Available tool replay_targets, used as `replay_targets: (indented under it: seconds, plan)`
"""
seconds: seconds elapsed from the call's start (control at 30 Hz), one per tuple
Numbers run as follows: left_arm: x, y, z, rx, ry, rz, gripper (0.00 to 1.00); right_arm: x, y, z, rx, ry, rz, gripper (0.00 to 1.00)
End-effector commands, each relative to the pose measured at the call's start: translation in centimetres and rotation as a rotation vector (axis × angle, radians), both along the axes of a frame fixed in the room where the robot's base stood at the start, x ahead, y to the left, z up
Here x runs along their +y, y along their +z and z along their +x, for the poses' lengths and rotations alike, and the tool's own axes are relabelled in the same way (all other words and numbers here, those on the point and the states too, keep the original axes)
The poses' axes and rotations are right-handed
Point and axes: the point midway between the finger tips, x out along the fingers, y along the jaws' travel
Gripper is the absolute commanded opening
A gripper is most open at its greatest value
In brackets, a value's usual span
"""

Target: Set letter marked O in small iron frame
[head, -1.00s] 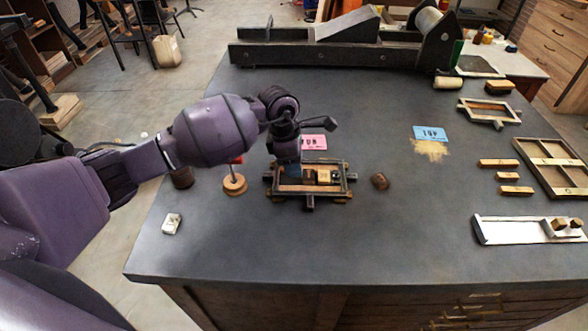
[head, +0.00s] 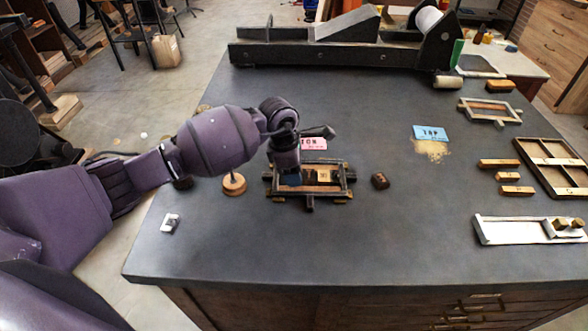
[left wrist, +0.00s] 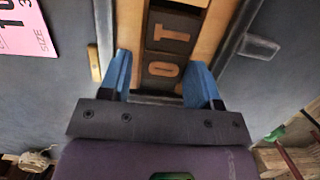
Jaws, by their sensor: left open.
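The small iron frame (head: 309,195) lies on the dark table, with wooden strips and letter blocks inside it. In the left wrist view the block marked O (left wrist: 163,70) lies in the channel between the wooden strips, at the end nearest my gripper. I cannot tell whether the fingers touch the block. My right gripper is not in view.
A pink card (head: 313,143) lies behind the frame, a small brown block (head: 380,181) to its right. A round wooden-based stand (head: 234,185) is close on the left.

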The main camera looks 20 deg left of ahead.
Motion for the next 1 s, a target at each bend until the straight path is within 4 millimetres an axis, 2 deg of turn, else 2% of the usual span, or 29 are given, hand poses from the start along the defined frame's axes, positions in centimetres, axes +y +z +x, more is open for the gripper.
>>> replay_targets:
  seconds: [0.03,0.57,0.67,1.0]
  plan:
    - [-0.1,-0.9,-0.7,0.020,-0.004,0.003,0.67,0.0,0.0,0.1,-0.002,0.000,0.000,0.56]
    - [-0.2,-0.4,-0.7,0.021,-0.004,0.001,0.67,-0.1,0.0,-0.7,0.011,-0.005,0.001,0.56]
    - [0.1,0.7,-0.6,0.017,-0.004,0.002,0.67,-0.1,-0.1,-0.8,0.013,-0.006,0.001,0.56]
    - [1.4,7.4,-0.7,0.007,-0.003,0.002,0.67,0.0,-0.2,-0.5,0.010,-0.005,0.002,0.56]
